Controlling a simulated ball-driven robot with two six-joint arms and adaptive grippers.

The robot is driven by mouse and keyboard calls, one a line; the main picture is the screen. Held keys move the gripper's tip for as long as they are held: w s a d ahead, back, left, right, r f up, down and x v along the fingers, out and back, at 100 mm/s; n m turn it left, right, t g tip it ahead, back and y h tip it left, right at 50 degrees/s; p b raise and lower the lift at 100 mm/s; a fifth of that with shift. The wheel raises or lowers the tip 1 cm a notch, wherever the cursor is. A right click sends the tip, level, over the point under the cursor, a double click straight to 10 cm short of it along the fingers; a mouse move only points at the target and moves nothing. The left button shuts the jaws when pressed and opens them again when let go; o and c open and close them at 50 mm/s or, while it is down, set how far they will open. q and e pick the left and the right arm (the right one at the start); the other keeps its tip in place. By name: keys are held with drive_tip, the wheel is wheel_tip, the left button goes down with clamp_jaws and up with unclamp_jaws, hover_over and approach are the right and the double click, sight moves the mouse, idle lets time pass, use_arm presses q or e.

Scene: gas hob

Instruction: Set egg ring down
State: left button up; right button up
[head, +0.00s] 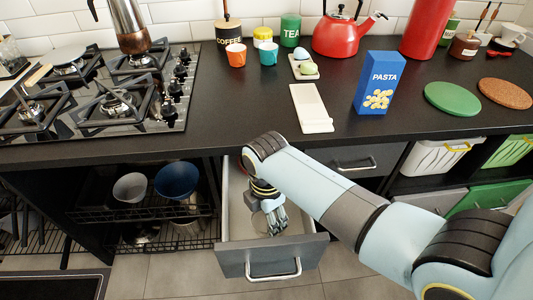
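My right gripper (272,222) reaches down into an open grey drawer (272,256) below the counter, its fingers pointing at the drawer floor. A faint grey, rounded shape (259,222) shows beside the fingers. It may be the egg ring, but it is too small and too close in colour to the drawer to be sure. I cannot tell whether the fingers are closed on it or apart from it. My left gripper is not in view.
The drawer's walls stand close around my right gripper. Above is the black counter, with a gas hob (110,105) at left, a white board (311,108), a blue pasta box (376,84) and a red kettle (342,35). Bowls (176,180) sit on a rack left of the drawer.

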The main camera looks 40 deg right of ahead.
drive_tip(key=shift+f, duration=0.6)
drive_tip(key=o, duration=1)
drive_tip(key=shift+f, duration=0.1)
drive_tip(key=shift+o, duration=0.2)
wheel_tip(320, 180, up, 12)
drive_tip(key=p, duration=0.3)
